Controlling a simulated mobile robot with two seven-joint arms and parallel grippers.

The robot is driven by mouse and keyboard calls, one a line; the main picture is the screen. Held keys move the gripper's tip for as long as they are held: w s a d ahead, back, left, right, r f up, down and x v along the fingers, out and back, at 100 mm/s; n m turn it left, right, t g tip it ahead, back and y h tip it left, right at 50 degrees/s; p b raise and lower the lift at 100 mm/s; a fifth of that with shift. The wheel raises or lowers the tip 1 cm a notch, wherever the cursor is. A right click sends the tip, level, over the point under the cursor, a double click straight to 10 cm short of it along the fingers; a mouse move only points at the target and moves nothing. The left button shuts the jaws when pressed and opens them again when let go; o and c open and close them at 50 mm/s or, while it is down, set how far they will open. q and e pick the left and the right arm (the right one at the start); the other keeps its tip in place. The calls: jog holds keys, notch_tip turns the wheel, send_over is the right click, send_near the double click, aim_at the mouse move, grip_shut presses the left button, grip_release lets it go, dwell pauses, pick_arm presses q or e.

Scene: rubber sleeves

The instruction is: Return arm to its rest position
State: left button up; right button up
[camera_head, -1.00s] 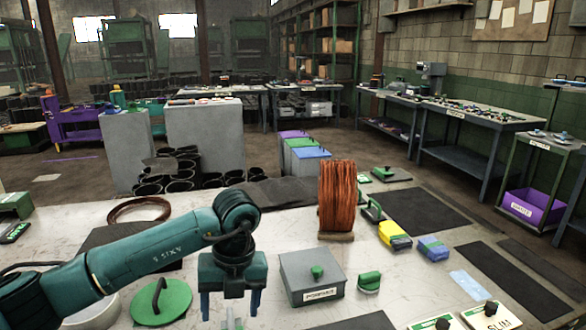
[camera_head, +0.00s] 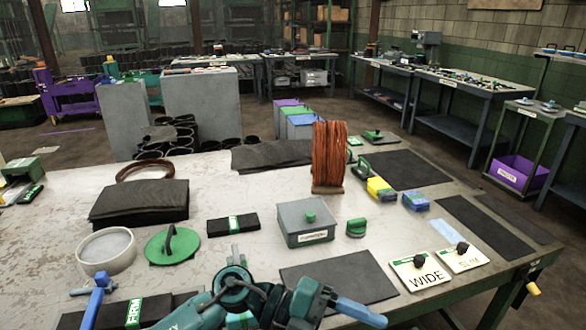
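My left arm (camera_head: 237,287) is folded low at the bottom middle of the head view, over the near part of the worktable. My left gripper (camera_head: 355,312) points right at the bottom edge, its blue finger part seen side-on. Its opening is not clear, and I see nothing held in it. My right arm and gripper are not in view. The white worktable (camera_head: 60,225) lies below, with a dark flat mat (camera_head: 340,277) beside and behind the gripper. A black folded pack labelled FIRM (camera_head: 133,312) is partly hidden at the lower left.
Behind the arm are a grey lidded box (camera_head: 305,222), a green round lid (camera_head: 172,246), a white ring dish (camera_head: 106,251) and a black banded pack (camera_head: 233,225). An orange reel (camera_head: 329,160) stands farther back. WIDE (camera_head: 420,272) and SLIM (camera_head: 459,258) plates lie right. A blue piece (camera_head: 95,300) is lower left.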

pick_arm(q)
jog(key=w+a+r+n+t+h, duration=0.35)
jog(key=w+n+t+h, duration=0.2)
jog(key=n+t, duration=0.8)
jog(key=w+a+f+n+t+y, duration=0.2)
jog(key=a+f+n+t+y, duration=0.55)
jog(key=n+t, duration=0.2)
jog(key=s+a+f+n+g+y, duration=0.3)
jog(key=s+a+f+n+y, duration=0.1)
jog(key=f, duration=0.5)
jog(key=s+a+f+n+g+y, duration=0.3)
jog(key=s+a+f+n+y, duration=0.1)
jog(key=s+a+f, duration=0.3)
notch_tip(320, 180, down, 2)
jog(key=shift+s+a+f+n+g+y, duration=0.2)
jog(key=shift+s+a+n+g+y, duration=0.25)
jog(key=shift+y, duration=0.45)
jog(key=shift+a+t, duration=0.1)
jog(key=shift+t, duration=0.15)
